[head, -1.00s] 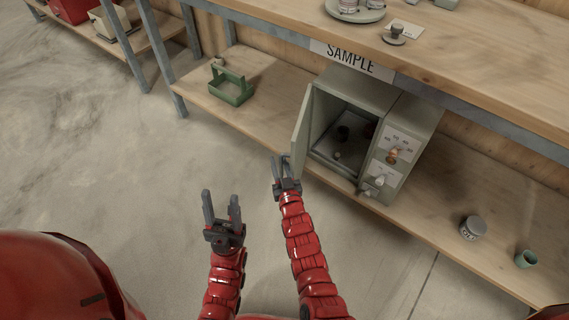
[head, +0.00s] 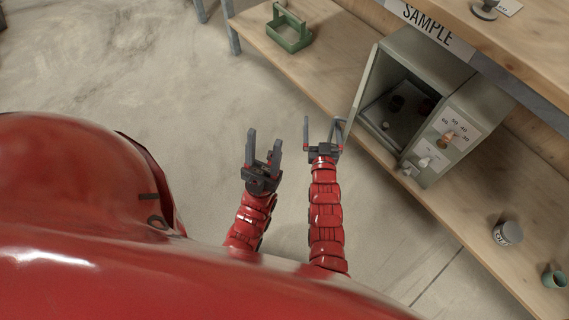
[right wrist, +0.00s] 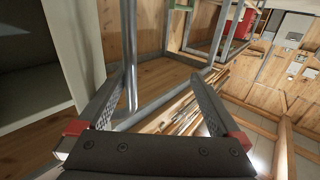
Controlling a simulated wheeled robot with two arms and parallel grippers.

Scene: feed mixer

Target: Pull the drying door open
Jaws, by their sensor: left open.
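The drying cabinet (head: 405,60) is a grey box on the lower shelf, with a dark chamber holding small items. Its door (head: 367,82) stands swung open on the left side of the chamber. In the right wrist view the open fingers (right wrist: 168,95) frame a grey upright bar (right wrist: 131,60) close to the left finger; contact cannot be told. A pale door edge (right wrist: 68,50) stands left of it. My left gripper (head: 263,150) is open and empty over the floor, left of my right one.
The cabinet's panel has an orange knob (head: 447,137) and a pale knob (head: 424,162). A green carrier (head: 290,35) stands on the shelf at the back. A labelled jar (head: 508,233) and a green cup (head: 554,277) stand right. The floor (head: 190,75) at left is clear.

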